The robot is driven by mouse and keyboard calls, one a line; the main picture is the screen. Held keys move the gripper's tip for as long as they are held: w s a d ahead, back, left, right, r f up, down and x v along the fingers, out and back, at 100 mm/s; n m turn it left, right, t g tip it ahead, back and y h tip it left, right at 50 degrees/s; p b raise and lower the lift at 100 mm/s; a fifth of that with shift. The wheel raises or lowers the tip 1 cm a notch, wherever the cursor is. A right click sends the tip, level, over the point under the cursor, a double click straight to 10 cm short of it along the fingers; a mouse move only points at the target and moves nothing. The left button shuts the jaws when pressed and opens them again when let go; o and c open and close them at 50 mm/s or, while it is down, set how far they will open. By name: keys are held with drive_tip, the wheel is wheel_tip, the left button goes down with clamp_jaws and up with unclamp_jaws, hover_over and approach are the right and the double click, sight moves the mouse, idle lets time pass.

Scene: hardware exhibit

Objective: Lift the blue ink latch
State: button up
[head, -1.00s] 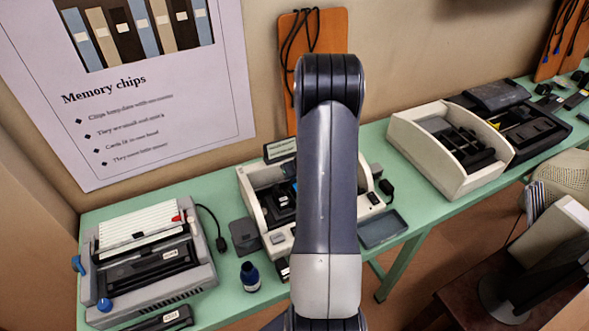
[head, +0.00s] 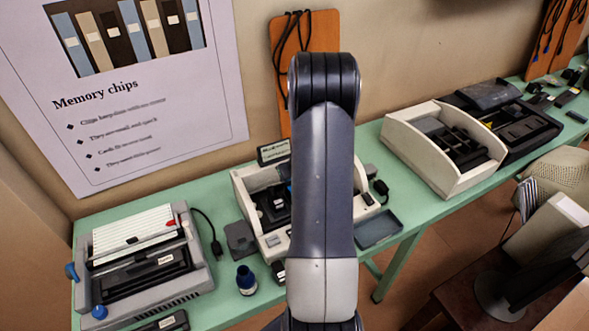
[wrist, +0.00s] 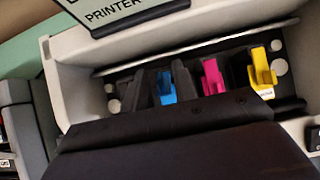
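The blue ink latch (wrist: 166,88) stands upright in the open printer (wrist: 75,75), left of a magenta latch (wrist: 213,77) and a yellow latch (wrist: 262,70). Dark upright parts stand on both sides of the blue latch. A wide dark body fills the lower part of the wrist view and hides what lies below the latches; I cannot tell whether it is part of my gripper. No fingertips show clearly, and I see no contact with the blue latch. In the head view my arm covers part of the printer (head: 249,200) and hides my gripper.
The printer sign (wrist: 128,12) rises behind the latches. On the green table (head: 100,215) stand a grey machine (head: 200,282) at left, a small blue ink bottle (head: 247,281) and a blue-grey tray (head: 379,229). A cream open case (head: 398,162) stands to the right.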

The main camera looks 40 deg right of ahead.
drive_tip(key=v, duration=0.9)
drive_tip(key=shift+s+r, duration=0.2)
drive_tip(key=shift+w+a, duration=0.1)
